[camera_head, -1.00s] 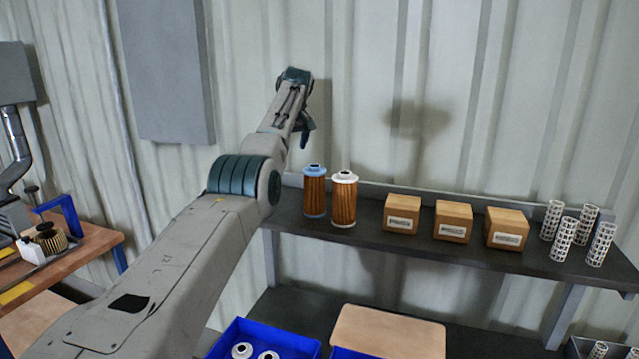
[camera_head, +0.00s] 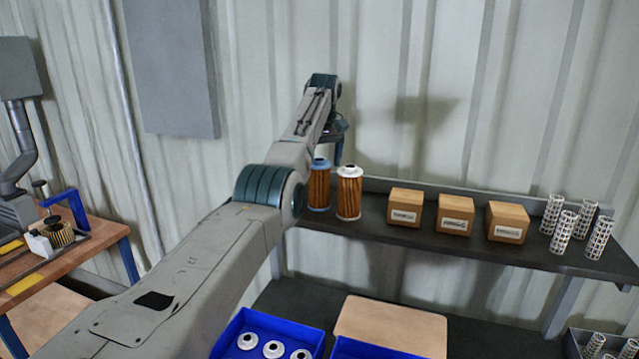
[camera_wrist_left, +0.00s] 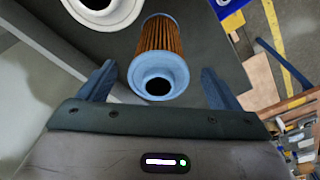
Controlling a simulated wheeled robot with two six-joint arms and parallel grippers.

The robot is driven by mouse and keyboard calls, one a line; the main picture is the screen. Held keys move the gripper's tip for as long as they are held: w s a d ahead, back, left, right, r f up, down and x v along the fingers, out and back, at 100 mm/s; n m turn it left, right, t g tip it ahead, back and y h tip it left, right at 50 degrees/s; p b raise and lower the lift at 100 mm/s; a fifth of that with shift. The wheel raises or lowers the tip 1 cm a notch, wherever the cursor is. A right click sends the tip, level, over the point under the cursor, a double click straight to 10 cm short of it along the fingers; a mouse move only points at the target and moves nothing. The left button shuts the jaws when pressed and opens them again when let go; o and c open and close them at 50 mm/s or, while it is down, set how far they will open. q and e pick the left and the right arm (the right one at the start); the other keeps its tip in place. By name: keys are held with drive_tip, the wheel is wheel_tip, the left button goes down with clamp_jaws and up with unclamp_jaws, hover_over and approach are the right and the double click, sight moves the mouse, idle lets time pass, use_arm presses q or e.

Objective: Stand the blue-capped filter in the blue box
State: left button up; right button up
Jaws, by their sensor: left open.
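The blue-capped filter (camera_head: 320,190) has a pleated orange-brown body and stands upright on the dark shelf, just left of the white-capped filter (camera_head: 349,193). In the left wrist view the blue-capped filter (camera_wrist_left: 159,60) lies between the two fingers of my left gripper (camera_wrist_left: 158,84), which is open. In the head view my left gripper (camera_head: 335,148) is just above and behind the filters, partly hidden by my arm. A blue box (camera_head: 240,325) at the bottom holds several white-capped filters. Another blue box (camera_head: 362,352) shows only its edge.
The dark shelf (camera_head: 375,229) also carries three cardboard boxes (camera_head: 455,215) and several white mesh tubes (camera_head: 563,232) on the right. A wooden workbench (camera_head: 85,245) stands at the left.

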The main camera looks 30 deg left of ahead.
sight(319, 184)
use_arm(q)
drive_tip(key=f, duration=0.1)
drive_tip(key=f+p, duration=0.1)
drive_tip(key=a+f, duration=0.1)
drive_tip(key=shift+w+f, duration=0.1)
drive_tip(key=shift+w, duration=0.25)
drive_tip(key=shift+f, duration=0.3)
drive_tip(key=shift+d, duration=0.1)
drive_tip(key=shift+s+d+r, duration=0.1)
drive_tip(key=shift+c, duration=0.3)
drive_tip(key=c, duration=1.2)
drive_tip(key=shift+o, duration=0.2)
